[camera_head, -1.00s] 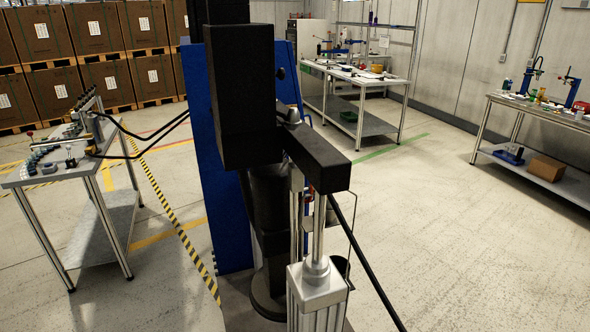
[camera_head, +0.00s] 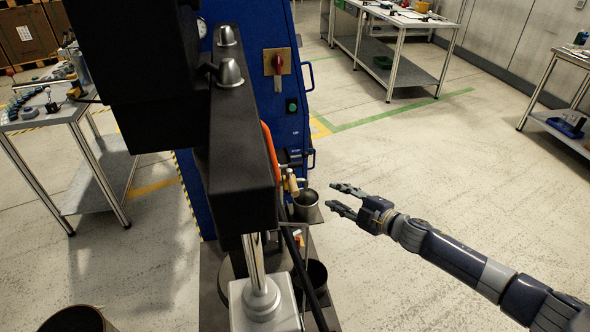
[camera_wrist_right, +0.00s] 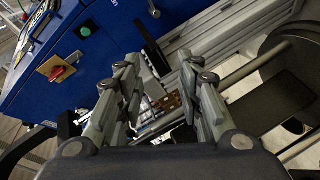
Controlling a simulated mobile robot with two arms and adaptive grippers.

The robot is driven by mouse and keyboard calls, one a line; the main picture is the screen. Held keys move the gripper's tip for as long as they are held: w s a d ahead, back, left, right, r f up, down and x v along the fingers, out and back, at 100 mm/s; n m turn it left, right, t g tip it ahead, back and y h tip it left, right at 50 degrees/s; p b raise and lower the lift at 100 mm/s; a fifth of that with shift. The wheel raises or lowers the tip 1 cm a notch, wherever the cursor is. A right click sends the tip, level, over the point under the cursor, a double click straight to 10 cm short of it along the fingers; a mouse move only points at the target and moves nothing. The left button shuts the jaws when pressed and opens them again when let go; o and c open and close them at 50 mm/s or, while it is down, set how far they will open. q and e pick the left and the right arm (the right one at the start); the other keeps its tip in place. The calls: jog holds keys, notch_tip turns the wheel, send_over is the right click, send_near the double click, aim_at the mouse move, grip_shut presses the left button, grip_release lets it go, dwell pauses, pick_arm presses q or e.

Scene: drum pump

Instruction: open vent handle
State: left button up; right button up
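I cannot tell for sure which part is the vent handle. In the head view, a brass-coloured fitting (camera_head: 292,182) sits at the lower end of an orange curved part (camera_head: 269,146), beside the black press-like column. A red rotary handle (camera_head: 278,64) sits on a yellow plate on the blue cabinet; it also shows in the right wrist view (camera_wrist_right: 60,72). My right gripper (camera_head: 343,199) is open and empty, to the right of the brass fitting and apart from it. In the wrist view, its spread fingers (camera_wrist_right: 158,85) frame a small brownish plate behind. My left gripper is not in view.
The black machine arm (camera_head: 241,150) and its metal rod (camera_head: 254,245) stand left of my gripper. A grey cup (camera_head: 305,205) stands on a small shelf close to the fingertips. A workbench (camera_head: 390,40) stands at the back.

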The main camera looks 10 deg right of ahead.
aim_at(301, 166)
jog(key=s+a+r+n+g+y, duration=0.1)
jog(key=s+a+r+n+y, duration=0.1)
jog(key=r+n, duration=0.3)
jog(key=s+a+r+n+g+y, duration=0.1)
jog(key=s+a+r+n+y, duration=0.15)
jog(key=r, duration=0.45)
jog(key=shift+m+h, duration=0.25)
jog(key=x, duration=0.3)
jog(key=p+x, duration=0.1)
jog(key=x, duration=0.5)
jog(key=shift+w, duration=0.55)
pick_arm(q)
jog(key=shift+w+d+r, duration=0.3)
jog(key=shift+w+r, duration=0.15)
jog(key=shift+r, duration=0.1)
pick_arm(e)
jog(key=shift+w+a+f, duration=0.2)
jog(key=shift+w+a, duration=0.25)
jog(key=shift+w, duration=0.05)
grip_shut()
